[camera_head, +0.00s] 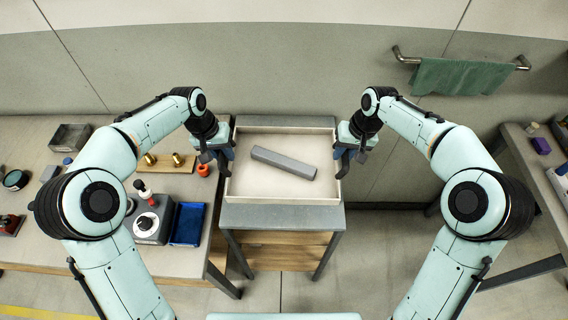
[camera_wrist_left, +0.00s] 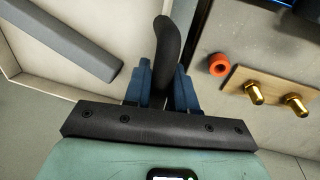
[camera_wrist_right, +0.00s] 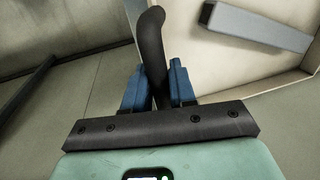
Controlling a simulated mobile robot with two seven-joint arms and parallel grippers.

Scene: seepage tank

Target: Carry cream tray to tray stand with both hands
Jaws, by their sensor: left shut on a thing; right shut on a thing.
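The cream tray (camera_head: 252,187) is a shallow open box with a grey bar (camera_head: 283,163) lying at a slant inside. It appears level, over the grey top of the tray stand (camera_head: 282,217); I cannot tell whether it touches the top. My left gripper (camera_head: 222,160) is at the tray's left side, shut on a dark handle, which shows between the blue fingers in the left wrist view (camera_wrist_left: 166,55). My right gripper (camera_head: 346,160) is at the right side, shut on the other dark handle, seen in the right wrist view (camera_wrist_right: 150,50).
A workbench (camera_head: 100,265) stands close on the left, with a blue tray (camera_head: 188,224), a red ring (camera_head: 203,169) and brass fittings (camera_head: 178,160). A green towel (camera_head: 462,76) hangs on a wall rail. Another table (camera_head: 525,160) is at the right, with open floor before it.

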